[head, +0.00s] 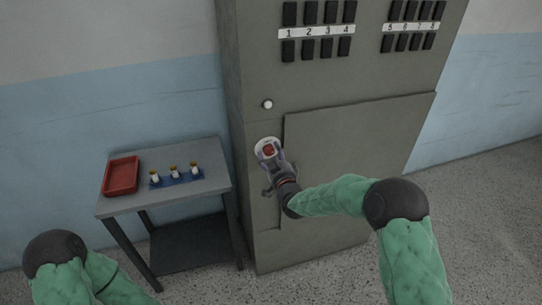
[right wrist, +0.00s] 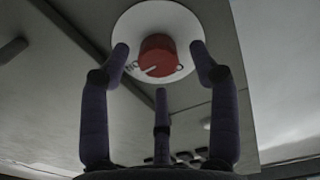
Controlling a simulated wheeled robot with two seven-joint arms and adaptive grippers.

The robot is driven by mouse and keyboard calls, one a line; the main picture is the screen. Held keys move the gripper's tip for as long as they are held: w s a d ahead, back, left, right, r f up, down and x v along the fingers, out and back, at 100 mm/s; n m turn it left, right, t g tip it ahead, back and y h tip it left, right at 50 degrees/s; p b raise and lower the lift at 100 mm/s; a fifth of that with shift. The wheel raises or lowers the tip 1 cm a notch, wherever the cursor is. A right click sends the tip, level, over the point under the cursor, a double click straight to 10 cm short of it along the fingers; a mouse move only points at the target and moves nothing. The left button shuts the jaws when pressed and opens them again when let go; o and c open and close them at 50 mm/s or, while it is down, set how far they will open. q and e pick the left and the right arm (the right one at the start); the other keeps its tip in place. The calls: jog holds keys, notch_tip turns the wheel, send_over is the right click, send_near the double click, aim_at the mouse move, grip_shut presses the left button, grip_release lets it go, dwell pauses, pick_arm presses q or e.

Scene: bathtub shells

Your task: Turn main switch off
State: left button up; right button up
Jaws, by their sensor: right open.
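The main switch is a red round knob (head: 269,150) on a white round plate (head: 262,143), on the front of the grey cabinet (head: 262,221). In the right wrist view the red knob (right wrist: 158,55) sits in the middle of the white plate (right wrist: 150,22), with a pale mark near its lower edge. My right gripper (head: 270,157) is at the knob, its fingers open around it. In the right wrist view the fingers (right wrist: 160,55) stand on both sides and below, apart from the knob. The left gripper is out of the head view; only my left arm shows.
A small white round button or lamp (head: 267,104) is above the switch. Rows of black switches (head: 318,13) with numbered labels are higher up. A grey table (head: 207,186) at left holds a red tray (head: 121,176) and a blue holder (head: 177,180) with small bottles.

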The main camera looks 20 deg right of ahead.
jog(key=shift+w, duration=0.4)
jog(key=shift+c, duration=0.3)
jog(key=c, duration=1.1)
jog(key=shift+r+n+b, duration=0.2)
jog(key=shift+n+b, duration=0.15)
jog(key=shift+n, duration=0.15)
